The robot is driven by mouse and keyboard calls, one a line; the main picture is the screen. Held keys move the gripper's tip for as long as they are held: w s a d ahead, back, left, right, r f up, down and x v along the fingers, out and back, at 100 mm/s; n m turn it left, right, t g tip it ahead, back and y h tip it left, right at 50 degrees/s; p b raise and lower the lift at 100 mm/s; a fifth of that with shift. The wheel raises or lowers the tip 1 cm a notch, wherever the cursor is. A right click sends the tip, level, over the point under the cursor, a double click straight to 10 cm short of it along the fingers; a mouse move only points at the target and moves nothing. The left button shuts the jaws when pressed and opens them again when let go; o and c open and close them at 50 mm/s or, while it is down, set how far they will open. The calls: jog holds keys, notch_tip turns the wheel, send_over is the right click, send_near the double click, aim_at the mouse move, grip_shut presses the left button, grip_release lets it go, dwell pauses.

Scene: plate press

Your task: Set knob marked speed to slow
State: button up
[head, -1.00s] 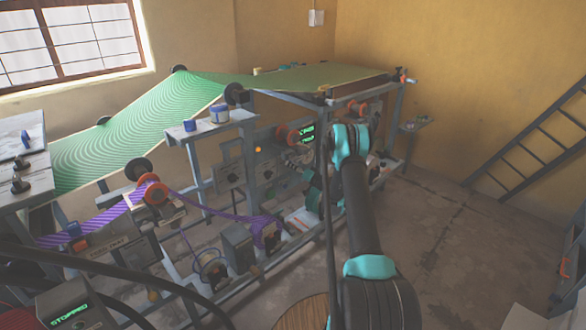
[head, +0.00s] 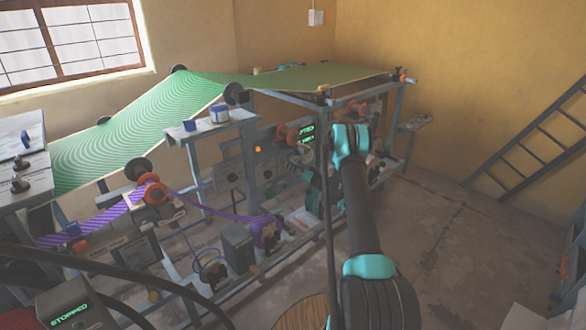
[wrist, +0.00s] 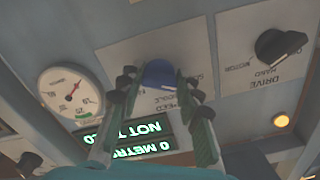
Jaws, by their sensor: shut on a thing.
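The speed knob (wrist: 160,74) is blue and sits on a pale panel in the wrist view. Lettering reading "SPEED" and what looks like "MIDDLE" shows upside down beside it, partly covered by a finger. My gripper (wrist: 156,82) has its two fingers on either side of the knob, shut on it. In the head view my arm reaches to the press panel, and the knob cannot be made out there.
A black drive knob (wrist: 280,46) with "MOTOR" and "HAND" marks is to the right. A round dial (wrist: 70,92) is to the left. A green-lettered display (wrist: 130,135) lies just below the fingers. An orange lamp (wrist: 281,120) is at lower right. Open floor (head: 450,240) lies right of the press.

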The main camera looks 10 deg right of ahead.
jog(key=o, duration=1.2)
jog(key=shift+c, duration=0.2)
jog(key=shift+s+d, duration=0.1)
jog(key=v, duration=1.1)
jog(key=shift+s+d, duration=0.2)
jog(key=shift+s, duration=0.15)
jog(key=shift+d, duration=0.1)
